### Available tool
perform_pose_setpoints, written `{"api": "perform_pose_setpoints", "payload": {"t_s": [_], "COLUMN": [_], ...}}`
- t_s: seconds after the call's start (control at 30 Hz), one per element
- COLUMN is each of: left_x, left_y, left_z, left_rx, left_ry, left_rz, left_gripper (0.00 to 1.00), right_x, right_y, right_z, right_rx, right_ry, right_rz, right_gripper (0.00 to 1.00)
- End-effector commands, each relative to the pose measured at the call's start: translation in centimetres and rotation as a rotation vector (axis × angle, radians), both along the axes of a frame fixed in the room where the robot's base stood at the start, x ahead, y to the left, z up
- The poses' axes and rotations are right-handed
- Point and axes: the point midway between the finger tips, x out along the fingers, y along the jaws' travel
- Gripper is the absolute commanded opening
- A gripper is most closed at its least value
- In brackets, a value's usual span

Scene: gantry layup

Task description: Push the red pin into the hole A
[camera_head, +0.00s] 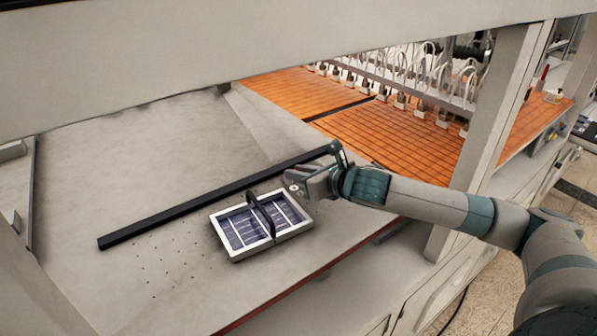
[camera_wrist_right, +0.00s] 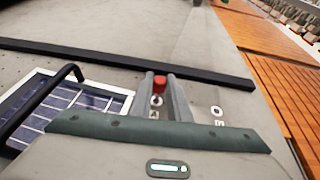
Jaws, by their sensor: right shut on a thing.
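My right gripper (camera_head: 294,187) is over the grey table, just right of the solar panel tray. In the right wrist view its fingers (camera_wrist_right: 161,88) are shut on the red pin (camera_wrist_right: 160,82), whose red top shows between the fingertips. The pin's lower end is hidden, so I cannot tell whether it touches the table. Between the fingers there is a partly hidden ring-like mark (camera_wrist_right: 156,100) with a small letter below it that looks like A. A second ring with a letter (camera_wrist_right: 217,110) lies to the right of the fingers. My left gripper is not in view.
A framed solar panel (camera_head: 240,225) with a black handle stands left of my right gripper. A long black bar (camera_head: 190,206) lies behind it across the table. Orange panels (camera_head: 390,135) and a row of gantry heads are at the back right. The table's left part is mostly clear.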

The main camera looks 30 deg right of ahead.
Motion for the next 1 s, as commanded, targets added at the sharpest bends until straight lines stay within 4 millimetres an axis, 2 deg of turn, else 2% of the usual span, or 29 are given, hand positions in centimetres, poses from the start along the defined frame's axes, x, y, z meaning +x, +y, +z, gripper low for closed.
{"api": "perform_pose_setpoints", "payload": {"t_s": [1.0], "left_x": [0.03], "left_y": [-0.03], "left_z": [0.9], "left_rx": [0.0], "left_ry": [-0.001], "left_rz": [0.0], "left_gripper": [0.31], "right_x": [-0.01], "right_y": [-0.03], "right_z": [0.12], "right_rx": [0.0], "right_ry": [0.001], "right_rz": [-0.001], "right_gripper": [0.0]}}
